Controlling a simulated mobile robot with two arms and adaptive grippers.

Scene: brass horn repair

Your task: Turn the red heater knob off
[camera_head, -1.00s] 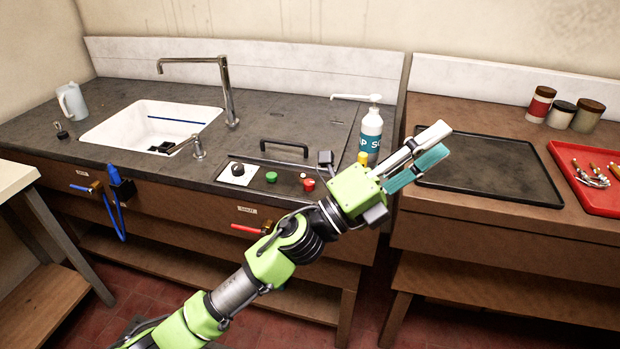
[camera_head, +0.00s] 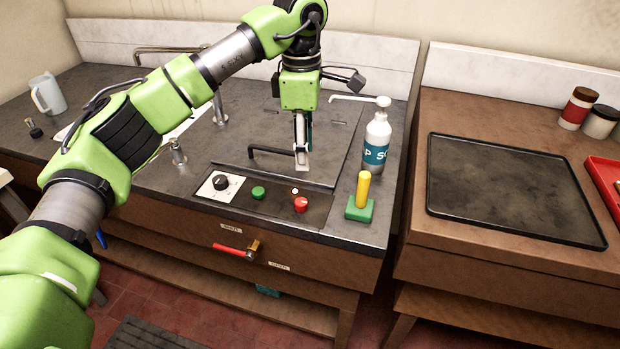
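The red knob (camera_head: 300,205) sits on the dark control panel (camera_head: 275,203) at the front edge of the counter. A small lit indicator (camera_head: 295,191) is just behind it. A green button (camera_head: 258,193) and a black dial on a white plate (camera_head: 221,184) are to its left. My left gripper (camera_head: 302,160) points down behind the panel, beside the black handle on the counter and apart from the red knob. Its fingers overlap in this view, so I cannot tell how far apart they are. My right gripper is not in view.
A soap bottle (camera_head: 376,140) and a yellow-handled green block (camera_head: 361,198) stand right of the panel. A red-handled valve (camera_head: 238,250) is on the front below. The black handle (camera_head: 270,152) rises behind the panel. A black tray (camera_head: 510,188) lies on the right table.

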